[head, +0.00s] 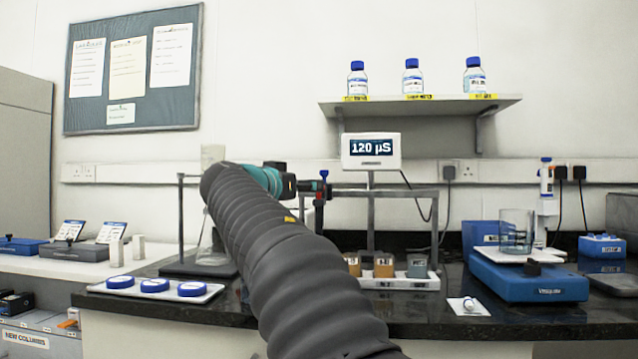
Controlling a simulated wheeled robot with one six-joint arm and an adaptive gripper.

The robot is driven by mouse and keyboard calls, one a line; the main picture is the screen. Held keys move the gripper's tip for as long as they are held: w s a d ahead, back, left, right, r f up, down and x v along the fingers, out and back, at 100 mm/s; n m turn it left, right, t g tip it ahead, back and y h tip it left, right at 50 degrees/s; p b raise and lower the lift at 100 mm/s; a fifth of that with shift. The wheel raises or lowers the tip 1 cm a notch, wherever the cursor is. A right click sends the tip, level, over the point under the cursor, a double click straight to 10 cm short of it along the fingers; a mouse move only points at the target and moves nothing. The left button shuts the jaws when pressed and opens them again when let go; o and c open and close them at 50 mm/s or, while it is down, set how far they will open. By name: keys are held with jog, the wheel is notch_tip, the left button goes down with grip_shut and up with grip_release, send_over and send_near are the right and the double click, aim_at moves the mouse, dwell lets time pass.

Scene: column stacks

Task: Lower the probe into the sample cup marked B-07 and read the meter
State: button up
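The meter (371,162) stands on a post behind the bench and its display reads "120 µS". My gripper (312,187) is at the end of my arm, left of and below the meter. It is small and mostly hidden by my arm, so I cannot tell its finger state. A dark upright piece with a blue top (321,190) shows at the gripper; I cannot tell whether it is the probe or whether it is held. Two tan blocks (384,266) and a grey one (417,266) sit in a white rack (400,283), right of and below my gripper. Their labels are too small to read, and no B-07 mark is legible.
Three blue-lidded dishes (154,286) lie on a white tray at left. A metal frame (408,192) stands behind the rack. A blue instrument (528,280) with a beaker (516,232) stands at right. A small white packet (467,307) lies at the front edge.

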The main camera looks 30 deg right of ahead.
jog(key=p+x, duration=0.1)
jog(key=x, duration=0.5)
jog(key=shift+d, duration=0.2)
grip_shut()
